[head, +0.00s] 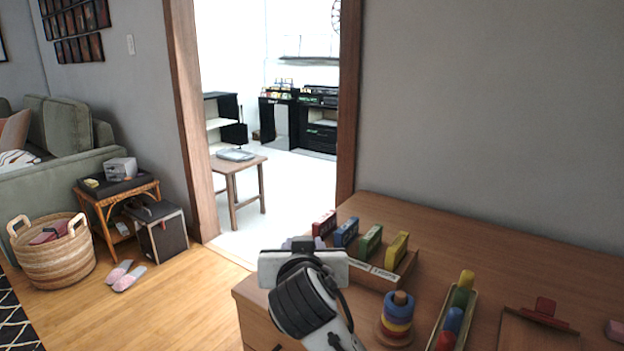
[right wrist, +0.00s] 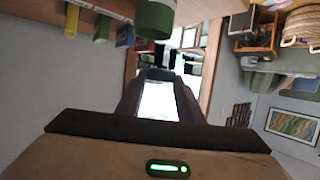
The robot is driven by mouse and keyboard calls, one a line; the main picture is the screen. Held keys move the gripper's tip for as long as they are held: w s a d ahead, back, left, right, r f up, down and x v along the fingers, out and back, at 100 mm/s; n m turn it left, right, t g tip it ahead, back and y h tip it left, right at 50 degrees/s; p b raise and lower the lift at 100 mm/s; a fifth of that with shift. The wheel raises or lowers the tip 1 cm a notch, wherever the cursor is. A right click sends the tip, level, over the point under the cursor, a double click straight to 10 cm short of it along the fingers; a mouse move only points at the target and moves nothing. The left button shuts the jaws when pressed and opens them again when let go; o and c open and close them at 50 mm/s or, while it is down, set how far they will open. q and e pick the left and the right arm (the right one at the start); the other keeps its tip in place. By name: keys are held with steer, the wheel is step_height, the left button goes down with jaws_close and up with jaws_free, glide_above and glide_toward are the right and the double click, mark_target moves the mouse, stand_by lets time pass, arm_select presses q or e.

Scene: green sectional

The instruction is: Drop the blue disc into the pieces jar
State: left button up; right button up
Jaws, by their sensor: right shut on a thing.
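My right gripper (head: 300,244) is over the left end of the wooden cabinet, seen from behind in the head view. In the right wrist view its two fingers (right wrist: 160,78) are close together, shut on a thin thing at the tips, taken to be the blue disc; its shape and colour are barely visible. A green cylinder (right wrist: 155,18), likely the pieces jar, stands near the fingers at the top of the upside-down wrist view. In the head view my gripper and arm seem to hide it. My left gripper is not in view.
On the cabinet (head: 580,270), a wooden holder (head: 372,277) carries red, blue, green and yellow blocks. The cabinet's back right is clear.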

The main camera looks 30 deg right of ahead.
arm_select(q)
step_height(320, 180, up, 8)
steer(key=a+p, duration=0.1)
steer(key=p, duration=0.9)
arm_select(e)
steer(key=w+d+r+m+g+h, duration=0.1)
steer(key=d+r+m+g+h, duration=0.3)
steer(key=r+m, duration=0.1)
arm_select(q)
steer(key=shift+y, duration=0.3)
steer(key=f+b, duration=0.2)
steer(key=b, duration=0.1)
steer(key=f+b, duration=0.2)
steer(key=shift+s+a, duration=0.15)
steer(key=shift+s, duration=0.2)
arm_select(e)
step_height(320, 180, down, 6)
steer(key=shift+f, duration=0.1)
steer(key=o, duration=1.1)
steer(key=shift+c, duration=0.2)
